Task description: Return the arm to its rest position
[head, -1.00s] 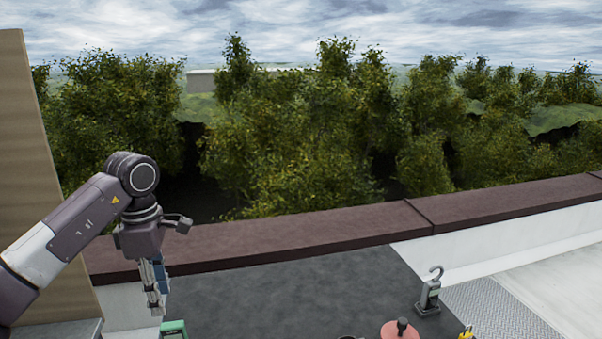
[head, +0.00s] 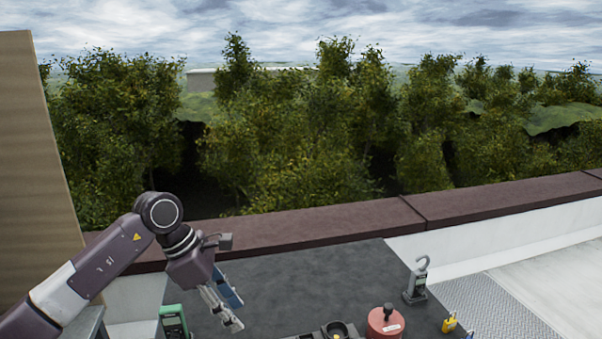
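My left arm comes in from the lower left in the head view. Its gripper (head: 236,313) points down and to the right over the dark mat, with a silver finger in front and a blue part behind it. The fingertips look apart, with nothing seen between them. A green handheld device (head: 174,322) stands to the left of the gripper, apart from it. My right arm and gripper are not in view.
The dark surface (head: 310,280) is clear in its middle. At its front right are a black item (head: 338,329), a red round object (head: 384,324), a grey hooked device (head: 416,284) and a yellow padlock (head: 449,325). A brown-capped parapet (head: 320,229) runs behind; a tan panel (head: 35,170) stands left.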

